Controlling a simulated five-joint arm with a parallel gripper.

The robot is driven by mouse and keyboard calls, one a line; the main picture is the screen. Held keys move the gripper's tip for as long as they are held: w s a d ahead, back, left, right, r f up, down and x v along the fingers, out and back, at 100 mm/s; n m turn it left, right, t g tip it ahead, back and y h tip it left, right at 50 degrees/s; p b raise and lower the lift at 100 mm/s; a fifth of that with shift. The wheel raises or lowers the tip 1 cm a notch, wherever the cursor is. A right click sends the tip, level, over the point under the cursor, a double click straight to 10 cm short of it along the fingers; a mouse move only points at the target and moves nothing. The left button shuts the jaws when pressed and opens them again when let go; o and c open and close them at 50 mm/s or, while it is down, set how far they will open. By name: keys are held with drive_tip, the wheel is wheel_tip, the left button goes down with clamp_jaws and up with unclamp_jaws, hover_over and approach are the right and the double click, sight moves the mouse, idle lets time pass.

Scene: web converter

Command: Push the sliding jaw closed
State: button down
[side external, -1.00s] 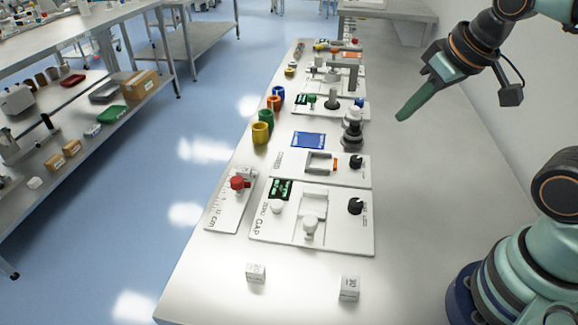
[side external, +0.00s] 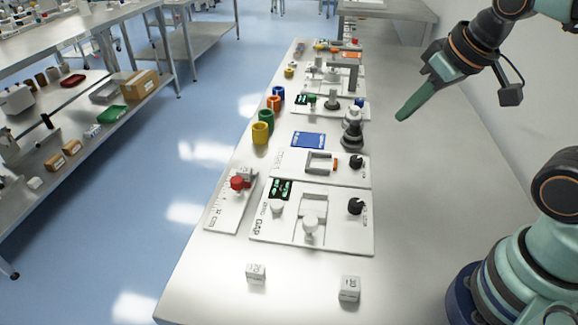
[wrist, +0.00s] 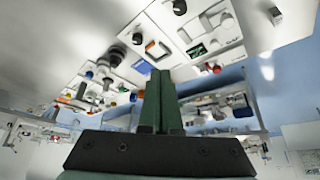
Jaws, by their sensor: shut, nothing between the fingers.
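The sliding jaw station is a white plate marked GAP (side external: 345,238) near the front of the bench in the side view. Its light grey jaw (side external: 313,204) sits in a slot, with a round white knob (side external: 310,224) at its near end. A green-lit display (side external: 280,188) and a black dial (side external: 356,206) are on the same plate. My gripper (side external: 401,117) is shut and empty, high above the bench to the right and beyond this plate, touching nothing. Its green fingers (wrist: 160,98) lie together in the wrist view, where the plate (wrist: 215,30) shows at the upper right.
Beyond the plate is another panel with a grey bracket (side external: 318,162) and an orange piece. A ruler plate with a red knob (side external: 238,183) lies to the left. The bench's right side is clear.

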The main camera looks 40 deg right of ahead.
drive_tip(key=c, duration=1)
unclamp_jaws()
drive_tip(key=o, duration=0.5)
drive_tip(key=shift+w+a, duration=0.2)
drive_tip(key=shift+a, duration=0.15)
drive_tip(key=n+g, duration=0.6)
hover_over(310, 219)
wheel_tip(310, 219, down, 8)
wheel_tip(310, 219, down, 13)
drive_tip(key=shift+s+r, duration=0.1)
drive_tip(key=shift+r, duration=0.1)
drive_tip(key=shift+c, duration=0.3)
clamp_jaws()
drive_tip(key=shift+r, duration=0.1)
